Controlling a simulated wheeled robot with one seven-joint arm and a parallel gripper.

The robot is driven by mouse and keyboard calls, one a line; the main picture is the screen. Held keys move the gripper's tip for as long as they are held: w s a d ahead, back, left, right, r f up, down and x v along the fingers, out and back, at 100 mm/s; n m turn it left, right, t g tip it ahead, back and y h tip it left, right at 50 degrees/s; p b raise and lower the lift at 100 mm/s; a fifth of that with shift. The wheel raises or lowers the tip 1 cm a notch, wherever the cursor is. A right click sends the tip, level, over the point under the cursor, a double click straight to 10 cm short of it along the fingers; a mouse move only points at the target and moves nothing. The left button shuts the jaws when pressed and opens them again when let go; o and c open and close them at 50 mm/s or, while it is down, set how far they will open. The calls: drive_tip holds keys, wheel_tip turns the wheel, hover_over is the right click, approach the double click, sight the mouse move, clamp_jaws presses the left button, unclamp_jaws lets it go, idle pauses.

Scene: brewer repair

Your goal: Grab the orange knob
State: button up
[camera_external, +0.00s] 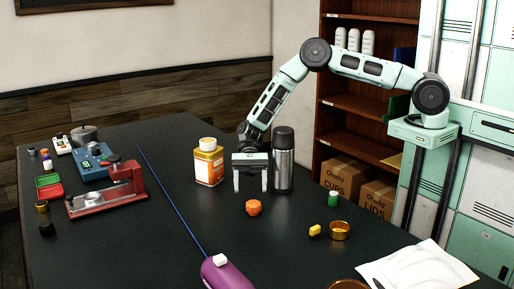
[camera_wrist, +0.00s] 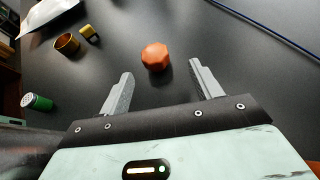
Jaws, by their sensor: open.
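The orange knob (camera_external: 253,207) sits on the dark tabletop in the external view. It is a small faceted piece, and it also shows in the wrist view (camera_wrist: 155,57), just beyond the fingertips and roughly centred between them. My gripper (camera_external: 250,188) is open and empty, its two fingers pointing down above the table in the external view. In the wrist view the fingers (camera_wrist: 160,72) are spread apart, with the knob clear of both. Nothing hides the knob.
A dark steel flask (camera_external: 283,160) stands close to the right of my gripper, and an orange-and-white jar (camera_external: 208,163) to its left. A green-sided cylinder (camera_external: 333,199), a yellow block (camera_external: 315,231) and a brass ring (camera_external: 340,230) lie to the right. The table around the knob is clear.

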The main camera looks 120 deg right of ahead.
sight(253, 202)
drive_tip(key=a+p, duration=0.1)
drive_tip(key=w+a+p, duration=0.1)
drive_tip(key=a+p, duration=0.1)
drive_tip(key=a, duration=0.1)
drive_tip(key=shift+w+f, duration=0.3)
drive_tip(key=shift+f, duration=0.1)
drive_tip(key=shift+w+a+f, duration=0.25)
drive_tip(key=shift+a+f, duration=0.05)
drive_tip(key=shift+f, duration=0.1)
drive_tip(key=c, duration=1)
